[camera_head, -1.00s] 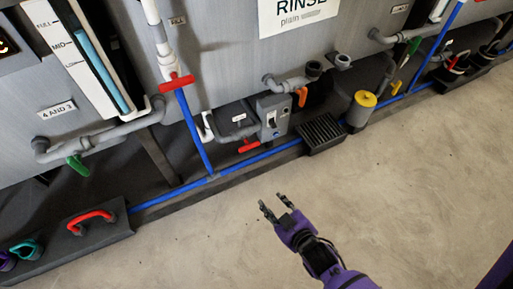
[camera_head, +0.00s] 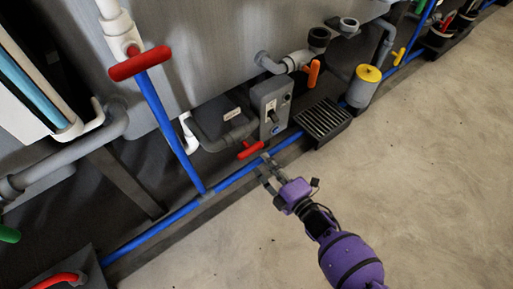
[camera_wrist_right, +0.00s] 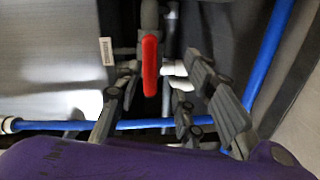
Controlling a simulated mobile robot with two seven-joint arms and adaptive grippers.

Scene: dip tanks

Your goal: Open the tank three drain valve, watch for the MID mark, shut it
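A red lever handle (camera_head: 250,150) sits low under the grey tank (camera_head: 210,60), on a grey pipe beside a switch box (camera_head: 270,108). My right gripper (camera_head: 265,172) is just in front of and below this lever, apart from it. Its fingers are open and empty. In the right wrist view, the red lever (camera_wrist_right: 150,65) shows beyond and between the open fingers (camera_wrist_right: 160,85). The level gauge (camera_head: 22,85) with its blue column is cut off at the left edge, and its marks are not readable. No tank number is readable. My left gripper is not in view.
A blue pipe (camera_head: 150,235) runs along the floor near my right gripper. A larger red handle (camera_head: 140,63) is on a white pipe, an orange handle (camera_head: 313,73) hangs right of the box. A drain grate (camera_head: 323,120) and yellow-capped cylinder (camera_head: 363,87) stand right. The floor (camera_head: 430,190) is clear.

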